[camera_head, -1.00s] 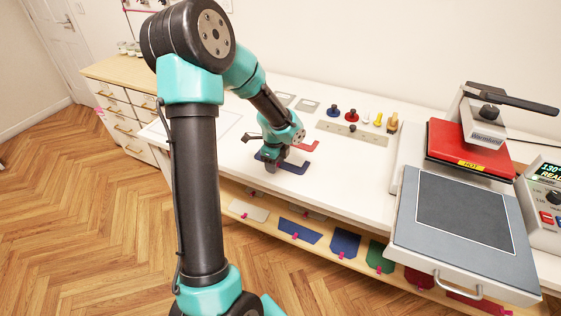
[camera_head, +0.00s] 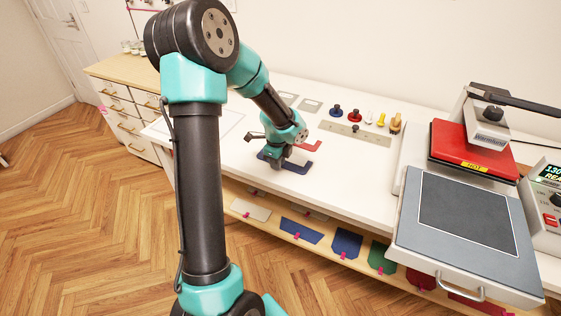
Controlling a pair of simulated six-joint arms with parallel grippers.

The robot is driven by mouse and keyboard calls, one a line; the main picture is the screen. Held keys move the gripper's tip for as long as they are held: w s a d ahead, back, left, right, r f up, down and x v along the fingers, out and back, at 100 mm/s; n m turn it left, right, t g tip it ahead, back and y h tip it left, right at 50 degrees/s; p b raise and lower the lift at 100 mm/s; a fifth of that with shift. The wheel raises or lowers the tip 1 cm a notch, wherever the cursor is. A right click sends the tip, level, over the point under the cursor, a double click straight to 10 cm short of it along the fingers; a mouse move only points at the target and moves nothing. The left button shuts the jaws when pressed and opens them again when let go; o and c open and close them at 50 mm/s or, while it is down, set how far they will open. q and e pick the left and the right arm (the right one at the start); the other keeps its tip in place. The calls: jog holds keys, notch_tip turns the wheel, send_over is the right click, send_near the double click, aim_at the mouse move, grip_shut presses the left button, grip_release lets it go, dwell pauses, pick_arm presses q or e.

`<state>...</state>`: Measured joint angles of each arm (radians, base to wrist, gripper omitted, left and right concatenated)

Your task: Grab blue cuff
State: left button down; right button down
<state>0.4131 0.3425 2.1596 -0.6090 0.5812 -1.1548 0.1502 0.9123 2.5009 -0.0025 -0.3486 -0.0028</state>
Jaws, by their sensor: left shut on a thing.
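The blue cuff (camera_head: 296,168) is a flat dark blue piece lying on the white table near its front edge. My left gripper (camera_head: 276,162) points down at the cuff's left part and is shut on it. The gripper hides some of the cuff. A red flat piece (camera_head: 311,146) lies just behind the cuff, partly hidden by the left wrist. My right gripper does not show.
A heat press with a red top (camera_head: 470,150) and grey platen (camera_head: 465,220) stands on the right. Coloured pieces (camera_head: 347,243) sit on the shelf below the front edge.

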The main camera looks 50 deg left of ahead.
pick_arm(q)
jog(key=shift+r, duration=0.15)
jog(key=shift+r, duration=1.55)
jog(key=shift+s+d+r, duration=0.1)
jog(key=shift+s+d, duration=0.05)
jog(key=shift+d, duration=0.05)
jog(key=s+d+r, duration=0.1)
jog(key=s+d, duration=0.9)
jog(key=d, duration=0.1)
jog(key=shift+d+r, duration=0.2)
jog(key=shift+d, duration=0.15)
